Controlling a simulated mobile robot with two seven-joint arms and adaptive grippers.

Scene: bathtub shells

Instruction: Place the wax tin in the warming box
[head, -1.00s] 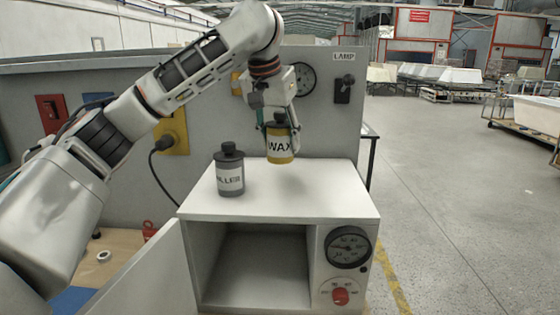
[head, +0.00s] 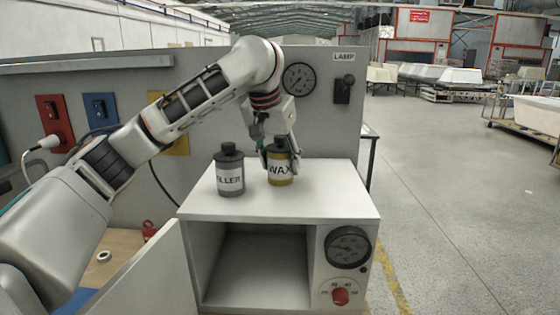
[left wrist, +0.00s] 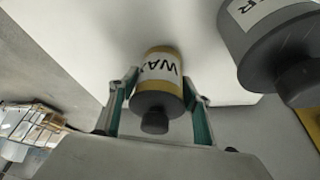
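The wax tin (head: 281,170), yellow with a dark cap and a white WAX label, is upright at the top of the white warming box (head: 290,205). Its base looks to be on or very close to that top. My left gripper (head: 279,160) has its fingers on both sides of the tin. In the left wrist view the tin (left wrist: 160,68) sits between the fingertips, which look closed against it. The box's door (head: 150,275) is swung open to the left, and its compartment (head: 258,270) looks empty. My right gripper is not in view.
A grey filler bottle (head: 230,178) stands on the box top just left of the tin. A dial (head: 347,247) and red knob (head: 340,296) are on the box front. A grey panel (head: 330,125) with a gauge and lamp switch rises behind. The box top's right side is clear.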

